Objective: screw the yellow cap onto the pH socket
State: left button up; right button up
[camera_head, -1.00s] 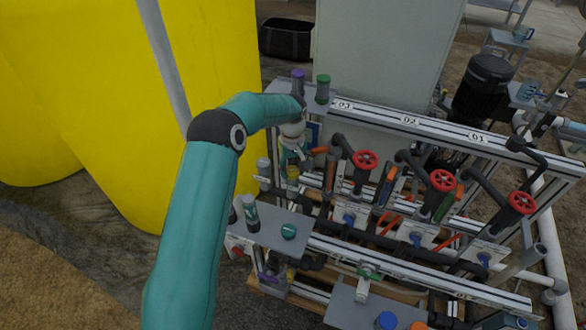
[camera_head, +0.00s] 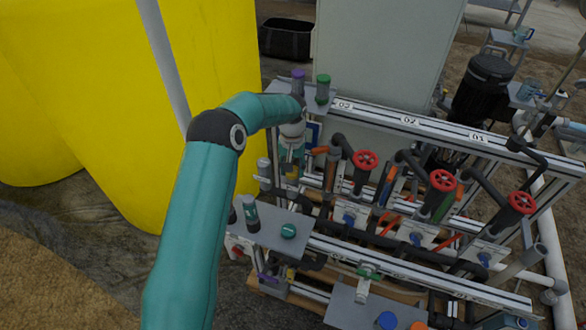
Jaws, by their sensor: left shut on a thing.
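My left arm reaches in from the bottom left, and its left gripper (camera_head: 291,163) points down at the left end of the pipe rack. It is shut on the yellow cap (camera_head: 291,171), of which only a small yellow patch shows at the fingertips. The pH socket cannot be made out; the gripper and nearby fittings cover that area. I cannot tell whether the cap touches a socket. My right gripper is not in view.
Red valve wheels (camera_head: 365,159) and black pipes stand right of the gripper. A grey shelf (camera_head: 268,236) with a green cap (camera_head: 288,231) is below it. Purple-capped (camera_head: 298,82) and green-capped (camera_head: 323,87) holders stand behind. A yellow tank (camera_head: 90,100) fills the left.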

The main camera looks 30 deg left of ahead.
pick_arm(q)
jog(key=shift+m, duration=0.3)
jog(key=shift+m, duration=1.3)
jog(key=shift+m, duration=1.5)
jog(key=shift+m, duration=1.5)
